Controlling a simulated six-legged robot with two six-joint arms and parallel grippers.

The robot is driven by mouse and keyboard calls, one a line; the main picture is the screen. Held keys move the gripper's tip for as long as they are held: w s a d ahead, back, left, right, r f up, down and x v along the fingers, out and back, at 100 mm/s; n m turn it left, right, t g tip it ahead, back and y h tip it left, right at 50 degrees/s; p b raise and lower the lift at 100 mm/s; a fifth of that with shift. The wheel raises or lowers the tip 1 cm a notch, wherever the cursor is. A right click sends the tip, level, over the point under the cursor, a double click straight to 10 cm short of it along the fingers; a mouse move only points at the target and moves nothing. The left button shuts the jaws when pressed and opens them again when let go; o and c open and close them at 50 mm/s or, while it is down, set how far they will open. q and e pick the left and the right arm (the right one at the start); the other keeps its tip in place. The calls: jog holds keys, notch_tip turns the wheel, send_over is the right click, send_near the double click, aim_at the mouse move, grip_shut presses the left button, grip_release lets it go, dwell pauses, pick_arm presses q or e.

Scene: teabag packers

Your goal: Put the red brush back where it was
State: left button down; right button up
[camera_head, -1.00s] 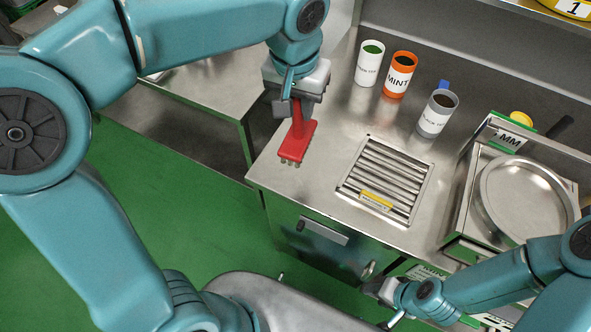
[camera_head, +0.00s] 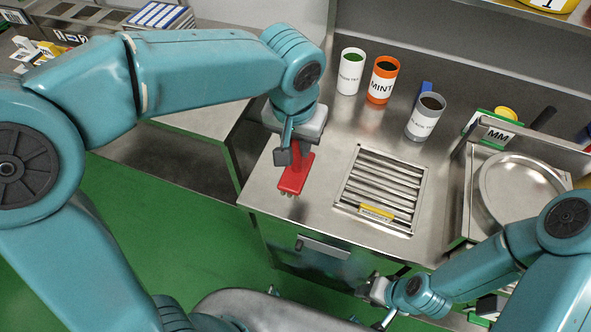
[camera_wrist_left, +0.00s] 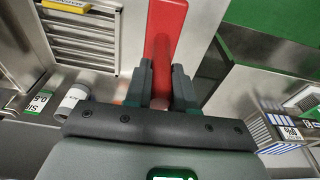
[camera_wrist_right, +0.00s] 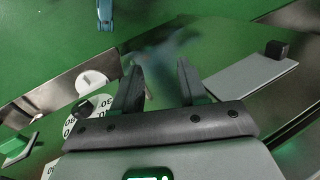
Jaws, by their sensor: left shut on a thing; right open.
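The red brush (camera_head: 295,177) is at the left end of the steel counter (camera_head: 325,215), in the head view. My left gripper (camera_head: 290,150) is shut on its handle from above. In the left wrist view the red brush (camera_wrist_left: 165,32) runs between the two fingers of my left gripper (camera_wrist_left: 160,82). The brush head is low over the counter; I cannot tell whether it touches. My right gripper (camera_head: 375,298) is open and empty in front of the counter. The right wrist view shows the open fingers of my right gripper (camera_wrist_right: 155,85).
A slatted grate (camera_head: 385,180) with a yellow-labelled bar (camera_head: 376,212) lies right of the brush. White (camera_head: 350,72), orange MINT (camera_head: 382,80) and grey (camera_head: 425,118) canisters stand behind. A round pan (camera_head: 522,190) is at the right. The counter's left edge is close to the brush.

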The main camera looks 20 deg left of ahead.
aim_at(297, 171)
pick_arm(q)
notch_tip(297, 171, down, 9)
jog(key=shift+f, duration=0.15)
dwell(0.4)
jog(key=shift+f+b, duration=0.2)
jog(key=shift+b, duration=0.1)
jog(key=c, duration=0.9)
grip_release()
jog(key=shift+c, duration=0.2)
jog(key=shift+r, duration=0.1)
jog(key=r, duration=0.4)
jog(key=s+r, duration=0.1)
jog(key=r, duration=0.6)
jog(key=shift+s+r+p, duration=0.35)
jog(key=shift+s+r, duration=0.15)
jog(key=shift+r, duration=0.1)
